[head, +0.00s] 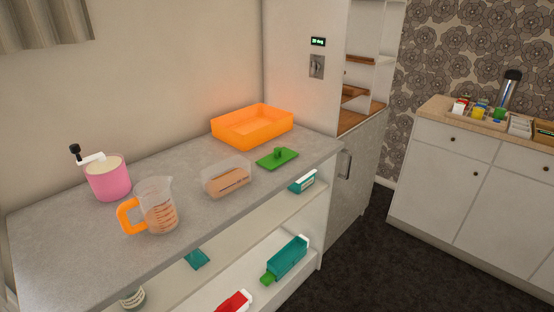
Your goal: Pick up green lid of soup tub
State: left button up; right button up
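The green lid (277,159) lies flat on the grey counter (110,242), near its right end. It has a small raised knob on top. A clear rectangular tub (226,176) with brownish contents stands just left of the lid, uncovered and apart from it. Neither of my grippers shows in the head view.
An orange tray (252,126) stands behind the lid. A measuring jug (158,207) and a pink pot with a crank (108,177) stand further left. Shelves below hold boxes, including a teal one (287,259). A tall cabinet (303,75) rises beyond the counter.

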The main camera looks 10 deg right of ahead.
aim_at(279, 156)
jog(key=l+u, duration=0.15)
jog(key=u, duration=0.55)
jog(key=l+u, duration=0.35)
jog(key=l, duration=0.15)
jog(key=l+u, duration=0.45)
jog(key=l, duration=0.25)
jog(key=k+l, duration=0.15)
jog(key=l, duration=0.2)
jog(key=l+u, duration=0.15)
jog(key=l, duration=0.2)
jog(key=k+l, duration=0.1)
jog(key=l, duration=0.2)
jog(key=k+l, duration=0.1)
jog(key=l, duration=0.25)
jog(key=k+l, duration=0.1)
jog(key=l, duration=0.2)
